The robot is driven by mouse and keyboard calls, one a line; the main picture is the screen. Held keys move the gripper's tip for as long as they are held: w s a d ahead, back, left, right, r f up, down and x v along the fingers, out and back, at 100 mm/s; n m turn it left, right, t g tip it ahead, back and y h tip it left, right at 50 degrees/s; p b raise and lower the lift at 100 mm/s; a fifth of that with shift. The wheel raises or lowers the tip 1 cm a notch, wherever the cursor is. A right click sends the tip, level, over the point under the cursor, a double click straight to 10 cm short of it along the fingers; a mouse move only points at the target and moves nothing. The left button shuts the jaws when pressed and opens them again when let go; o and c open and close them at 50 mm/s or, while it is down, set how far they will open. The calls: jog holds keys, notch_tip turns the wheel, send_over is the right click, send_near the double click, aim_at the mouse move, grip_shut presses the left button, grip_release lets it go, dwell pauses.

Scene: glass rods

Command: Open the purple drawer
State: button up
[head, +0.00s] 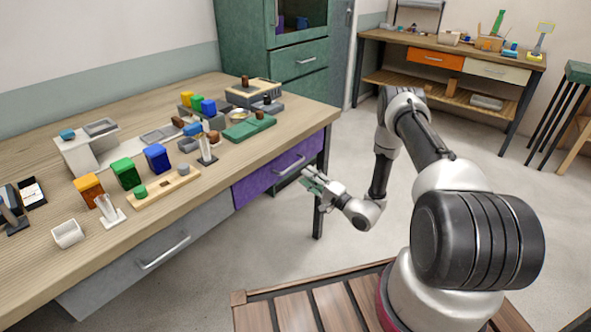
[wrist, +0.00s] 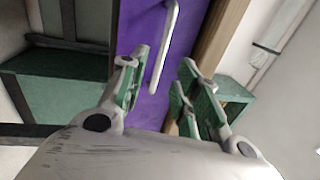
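The purple drawer (head: 265,178) is set under the front edge of the wooden table, and its front looks flush with the table. It has a light bar handle (head: 289,164). In the wrist view the purple front (wrist: 188,45) fills the upper middle, and the handle (wrist: 164,50) runs upright there. My gripper (head: 310,182) is just in front of the drawer, a little right of and below the handle. In the wrist view my gripper (wrist: 160,85) has its fingers spread apart, with the handle's near end showing between them. I cannot tell whether they touch it.
A grey drawer (head: 150,245) with a handle is left of the purple one. Blocks, stands and trays crowd the wooden table (head: 50,262). A dark table leg (head: 319,215) stands close to my gripper. A green cabinet (head: 235,40) is behind. Open floor (head: 270,240) lies in front.

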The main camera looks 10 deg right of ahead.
aim_at(293, 166)
jog(key=shift+n, duration=0.3)
jog(key=x, duration=0.7)
jog(key=shift+w+a+r, duration=0.15)
jog(key=shift+w+a, duration=0.1)
jog(key=shift+w, duration=0.05)
grip_shut()
